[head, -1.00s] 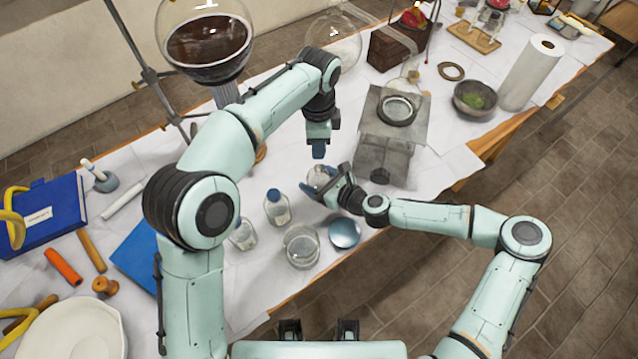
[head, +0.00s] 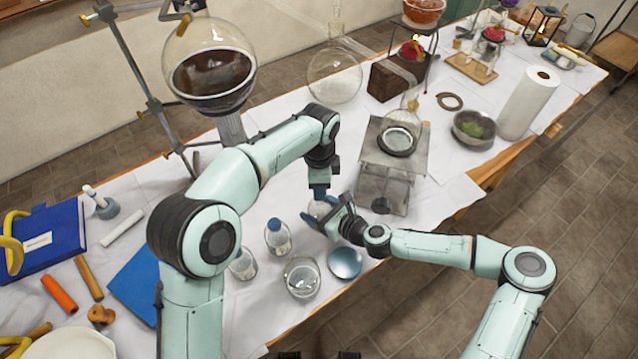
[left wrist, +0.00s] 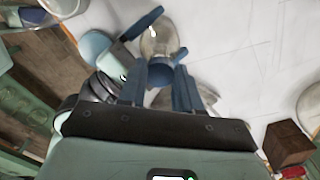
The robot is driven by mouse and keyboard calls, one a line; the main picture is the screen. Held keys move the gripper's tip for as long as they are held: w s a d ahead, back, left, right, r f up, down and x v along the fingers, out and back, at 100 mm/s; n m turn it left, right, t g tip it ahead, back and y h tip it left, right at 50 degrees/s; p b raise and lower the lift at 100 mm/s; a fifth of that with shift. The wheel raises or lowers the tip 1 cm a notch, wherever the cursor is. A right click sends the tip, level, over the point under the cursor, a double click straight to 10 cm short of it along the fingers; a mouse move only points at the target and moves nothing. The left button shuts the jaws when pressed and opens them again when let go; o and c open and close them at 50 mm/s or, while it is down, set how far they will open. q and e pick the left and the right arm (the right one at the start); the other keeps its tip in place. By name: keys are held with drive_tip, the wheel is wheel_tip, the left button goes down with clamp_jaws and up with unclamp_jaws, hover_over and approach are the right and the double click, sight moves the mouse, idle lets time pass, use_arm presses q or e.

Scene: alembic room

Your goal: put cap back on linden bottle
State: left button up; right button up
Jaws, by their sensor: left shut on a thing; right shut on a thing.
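A small clear glass bottle (head: 319,209) is held above the front of the table by my right gripper (head: 325,208), whose blue fingers are shut around its body. My left gripper (head: 319,192) points down right over the bottle's top. In the left wrist view, its two blue fingers (left wrist: 160,88) are shut on a blue cap (left wrist: 160,74), with the bottle's glass body (left wrist: 158,40) just beyond. The cap is at the bottle's mouth, but I cannot tell whether it is seated. No label on the bottle is readable.
A blue-capped bottle (head: 278,236), another small bottle (head: 243,264), a glass jar (head: 302,280) and a blue-grey dish (head: 345,263) stand close by. A grey stand (head: 385,180) with glassware is to the right. A large round flask (head: 209,65) stands at back left.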

use_arm(q)
drive_tip(key=shift+f, duration=0.1)
drive_tip(key=shift+f, duration=0.8)
drive_tip(key=shift+f, duration=0.55)
